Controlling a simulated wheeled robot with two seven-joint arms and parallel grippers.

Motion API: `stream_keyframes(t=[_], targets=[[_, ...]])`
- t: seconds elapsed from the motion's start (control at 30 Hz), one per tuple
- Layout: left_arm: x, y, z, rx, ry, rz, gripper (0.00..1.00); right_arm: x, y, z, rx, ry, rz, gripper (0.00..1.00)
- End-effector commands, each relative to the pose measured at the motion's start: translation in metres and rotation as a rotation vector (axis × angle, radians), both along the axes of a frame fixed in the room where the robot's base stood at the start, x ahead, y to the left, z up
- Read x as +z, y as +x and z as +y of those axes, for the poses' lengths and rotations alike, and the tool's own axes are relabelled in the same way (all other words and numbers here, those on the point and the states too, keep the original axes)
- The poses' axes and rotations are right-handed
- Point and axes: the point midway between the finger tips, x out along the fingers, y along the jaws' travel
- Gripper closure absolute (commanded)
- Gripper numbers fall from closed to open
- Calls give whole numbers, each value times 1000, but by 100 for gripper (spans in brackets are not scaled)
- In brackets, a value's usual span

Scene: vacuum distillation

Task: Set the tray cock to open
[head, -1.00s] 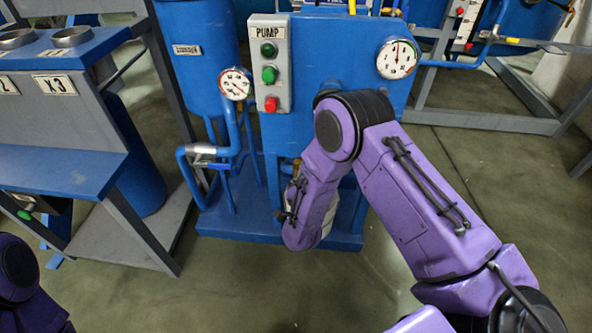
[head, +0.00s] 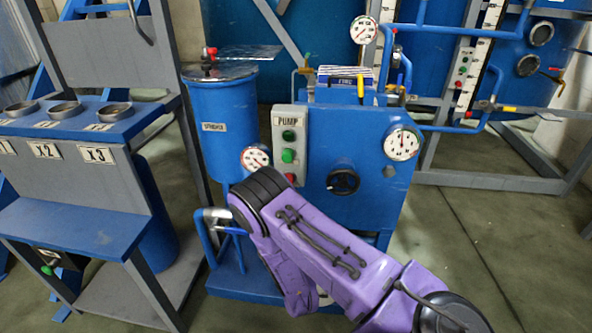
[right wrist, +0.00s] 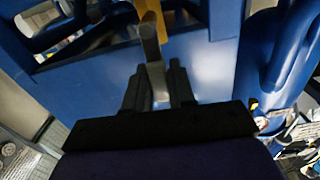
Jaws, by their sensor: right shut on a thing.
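In the right wrist view, my right gripper (right wrist: 158,74) is shut on a grey metal lever (right wrist: 149,38) that stands upright between its dark fingers. A brass-coloured part (right wrist: 153,8) shows at the lever's far end. It looks like a cock handle, but its label and its open or closed setting do not show. In the head view, my purple right arm reaches down in front of the blue pump unit (head: 375,205) and hides the right gripper and the lever. My left gripper is not in view.
A bench (head: 75,130) with ring holders is at the left. Floor at the right is clear.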

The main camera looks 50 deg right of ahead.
Motion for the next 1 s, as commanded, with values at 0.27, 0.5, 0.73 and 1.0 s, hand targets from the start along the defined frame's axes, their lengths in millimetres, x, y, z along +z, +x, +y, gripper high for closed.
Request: stream_keyframes(t=[0.27, 0.5, 0.73, 1.0], targets=[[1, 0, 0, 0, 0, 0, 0, -2, -7, -5, -15, -12, 27, 100], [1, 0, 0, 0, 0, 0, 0, -2, -7, -5, -14, -11, 28, 100], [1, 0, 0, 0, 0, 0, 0, -2, -6, -4, -12, -12, 25, 55], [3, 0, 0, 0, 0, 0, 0, -1, -11, 5, -10, -11, 24, 55]])
